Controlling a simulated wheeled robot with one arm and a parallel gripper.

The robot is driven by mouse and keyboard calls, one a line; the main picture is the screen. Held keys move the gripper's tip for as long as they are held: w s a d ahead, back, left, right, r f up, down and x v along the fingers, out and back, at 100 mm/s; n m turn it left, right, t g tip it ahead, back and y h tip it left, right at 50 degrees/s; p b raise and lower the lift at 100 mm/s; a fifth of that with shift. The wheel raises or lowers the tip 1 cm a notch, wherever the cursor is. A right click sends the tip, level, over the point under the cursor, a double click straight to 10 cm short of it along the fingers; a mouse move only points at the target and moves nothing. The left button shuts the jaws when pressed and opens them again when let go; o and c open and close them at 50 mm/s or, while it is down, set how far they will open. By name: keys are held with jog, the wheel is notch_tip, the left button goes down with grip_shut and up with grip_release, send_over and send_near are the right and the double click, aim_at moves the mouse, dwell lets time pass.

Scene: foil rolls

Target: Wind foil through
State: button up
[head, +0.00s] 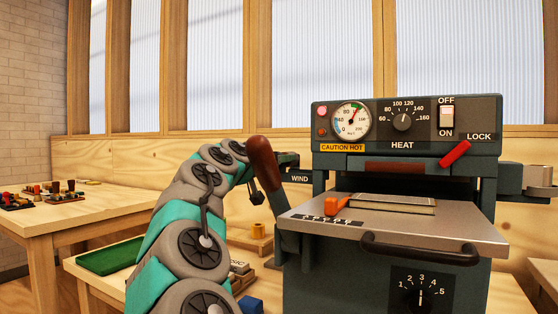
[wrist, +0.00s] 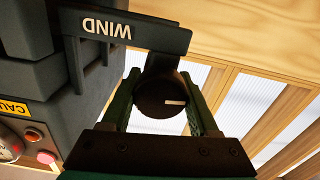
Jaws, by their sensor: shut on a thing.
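The stamping machine (head: 390,270) stands at the right in the head view. A bracket marked WIND (head: 299,178) sticks out from its left side; it also shows in the wrist view (wrist: 110,29). My gripper (wrist: 164,92) is shut on a round black winding knob (wrist: 155,104) under this bracket, one finger on each side. The knob's white mark points right in the wrist view. In the head view the lever's brown handle (head: 263,162) hides most of my gripper. A brown foil strip (head: 408,167) shows under the machine's head.
The grey plate (head: 460,232) holds a book (head: 392,204) and an orange piece (head: 337,204). A red LOCK lever (head: 455,153) is on the front. A green mat (head: 108,257) lies left of my arm. A side table (head: 75,208) holds small items.

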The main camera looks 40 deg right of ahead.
jog(key=shift+f+b, duration=0.15)
jog(key=shift+b, duration=0.2)
jog(key=m+b, duration=1)
jog(key=m, duration=0.1)
jog(key=shift+f+m, duration=0.15)
jog(key=shift+m, duration=0.15)
jog(key=m, duration=0.2)
jog(key=shift+m, duration=0.3)
jog(key=shift+s+d+m, duration=0.1)
jog(key=shift+s+m, duration=0.1)
jog(key=shift+m, duration=0.2)
